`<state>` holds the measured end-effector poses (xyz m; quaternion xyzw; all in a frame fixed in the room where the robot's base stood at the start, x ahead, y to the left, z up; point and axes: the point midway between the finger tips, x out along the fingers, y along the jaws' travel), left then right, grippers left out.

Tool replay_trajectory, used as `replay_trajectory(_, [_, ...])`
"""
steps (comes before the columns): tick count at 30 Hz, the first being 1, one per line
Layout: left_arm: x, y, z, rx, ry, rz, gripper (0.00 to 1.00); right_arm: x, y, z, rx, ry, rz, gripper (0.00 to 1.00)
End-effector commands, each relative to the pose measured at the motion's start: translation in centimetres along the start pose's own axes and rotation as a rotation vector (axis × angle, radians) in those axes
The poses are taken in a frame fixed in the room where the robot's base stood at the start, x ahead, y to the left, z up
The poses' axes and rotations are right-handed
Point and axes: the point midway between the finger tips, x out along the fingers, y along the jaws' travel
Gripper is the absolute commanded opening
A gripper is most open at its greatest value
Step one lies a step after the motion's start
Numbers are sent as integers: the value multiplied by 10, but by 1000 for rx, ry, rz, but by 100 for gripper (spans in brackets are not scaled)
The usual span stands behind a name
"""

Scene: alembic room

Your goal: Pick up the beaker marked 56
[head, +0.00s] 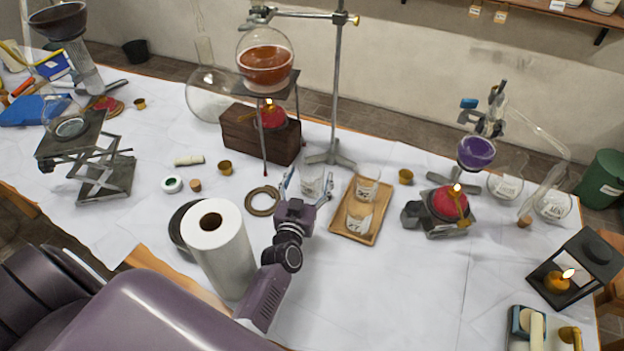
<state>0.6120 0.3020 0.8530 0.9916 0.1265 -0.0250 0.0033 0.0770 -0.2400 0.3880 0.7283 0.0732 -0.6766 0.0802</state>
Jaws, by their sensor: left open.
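My left gripper (307,189) is open, with one finger on each side of a small clear glass beaker (312,181) that stands upright on the white cloth left of the wooden tray. I cannot tell whether the fingers touch the glass. Two more clear beakers are on the tray, one at the back (367,187) and one at the front (358,219). The beakers carry dark marks, too small to read surely, so I cannot tell which one is 56. My right gripper is not in view.
The wooden tray (374,236) lies right of my gripper. A paper towel roll (219,250) stands beside my left forearm. A metal stand (336,90) rises behind the beaker, near a round flask (265,62). A burner (450,204) stands at right. The front cloth is clear.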

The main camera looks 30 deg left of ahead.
Motion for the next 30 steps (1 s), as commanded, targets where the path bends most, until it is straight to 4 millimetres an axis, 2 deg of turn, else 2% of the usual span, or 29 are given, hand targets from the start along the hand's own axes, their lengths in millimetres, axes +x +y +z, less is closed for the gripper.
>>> replay_trajectory(6, [27, 0, -1, 1, 2, 0, 70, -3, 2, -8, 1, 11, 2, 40])
replay_trajectory(16, [31, 0, 0, 1, 1, 0, 69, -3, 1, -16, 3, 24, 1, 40])
replay_trajectory(28, [31, 0, 0, 1, 0, 0, 25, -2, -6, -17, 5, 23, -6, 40])
replay_trajectory(30, [31, 0, 0, 0, 1, 0, 23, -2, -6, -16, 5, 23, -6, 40])
